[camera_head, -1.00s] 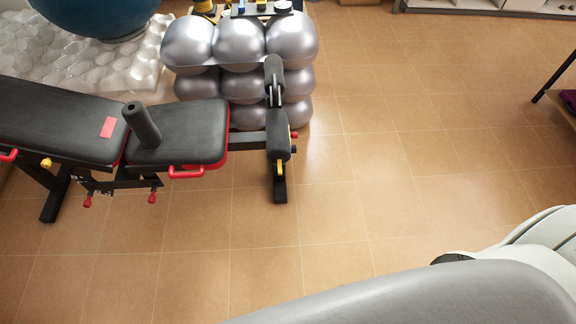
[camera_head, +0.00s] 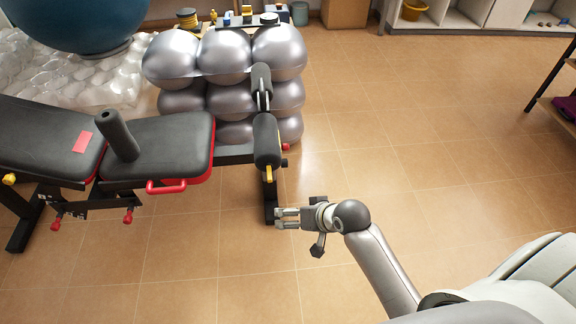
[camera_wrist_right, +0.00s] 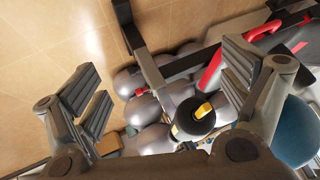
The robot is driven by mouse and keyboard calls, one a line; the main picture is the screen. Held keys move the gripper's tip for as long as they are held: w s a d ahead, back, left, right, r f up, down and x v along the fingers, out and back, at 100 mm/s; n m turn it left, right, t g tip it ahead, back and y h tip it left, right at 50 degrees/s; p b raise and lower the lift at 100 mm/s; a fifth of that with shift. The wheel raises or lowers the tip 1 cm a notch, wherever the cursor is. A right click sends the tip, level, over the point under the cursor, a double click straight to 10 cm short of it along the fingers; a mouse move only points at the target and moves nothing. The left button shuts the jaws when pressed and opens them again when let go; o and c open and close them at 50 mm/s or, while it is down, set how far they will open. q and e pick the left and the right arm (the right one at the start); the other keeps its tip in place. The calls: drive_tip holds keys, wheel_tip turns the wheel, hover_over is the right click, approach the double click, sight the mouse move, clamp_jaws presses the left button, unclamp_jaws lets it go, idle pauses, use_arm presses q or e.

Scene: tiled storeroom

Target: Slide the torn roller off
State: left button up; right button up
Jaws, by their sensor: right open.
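A black weight bench (camera_head: 160,146) with red trim carries dark foam rollers. One roller (camera_head: 120,134) stands up at the seat; an upper roller (camera_head: 262,86) and a lower roller (camera_head: 267,140) sit on the leg post at its right end. The lower roller has a yellow piece at its near end. I cannot make out a tear on any of them. My right gripper (camera_head: 279,217) is open and empty, just below and right of the lower roller, pointing left. In the right wrist view, a roller end with a yellow piece (camera_wrist_right: 194,119) shows between the open fingers (camera_wrist_right: 165,88), apart from them.
Silver balls (camera_head: 222,80) are stacked behind the leg post. A blue ball (camera_head: 80,20) rests on a bumpy clear base at the back left. Shelves (camera_head: 460,18) stand at the back right, a dark rack (camera_head: 552,75) at the right. The tiled floor between is clear.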

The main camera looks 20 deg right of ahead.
sight(271, 154)
drive_tip(key=w+d+r+m+t, duration=0.1)
drive_tip(key=w+r, duration=0.1)
drive_tip(key=w, duration=0.2)
drive_tip(key=w+r+m+t+y, duration=0.1)
drive_tip(key=w+r+m, duration=0.1)
drive_tip(key=w, duration=0.3)
drive_tip(key=w+d+r+m+t, duration=0.1)
drive_tip(key=w+r+t, duration=0.1)
drive_tip(key=w, duration=0.3)
drive_tip(key=shift+d+r+m, duration=0.3)
drive_tip(key=shift+d+r, duration=0.05)
drive_tip(key=shift+r, duration=0.35)
drive_tip(key=shift+w, duration=0.25)
drive_tip(key=b+x, duration=0.3)
drive_tip(key=x, duration=0.5)
drive_tip(key=shift+w+a+f, duration=0.15)
drive_tip(key=shift+a+f, duration=0.05)
drive_tip(key=shift+f, duration=0.05)
use_arm(q)
drive_tip(key=shift+b+v, duration=0.45)
drive_tip(key=shift+v, duration=1.85)
use_arm(e)
drive_tip(key=shift+x, duration=0.85)
use_arm(q)
drive_tip(key=shift+a, duration=0.1)
use_arm(e)
drive_tip(key=shift+r, duration=0.1)
drive_tip(key=shift+c, duration=0.3)
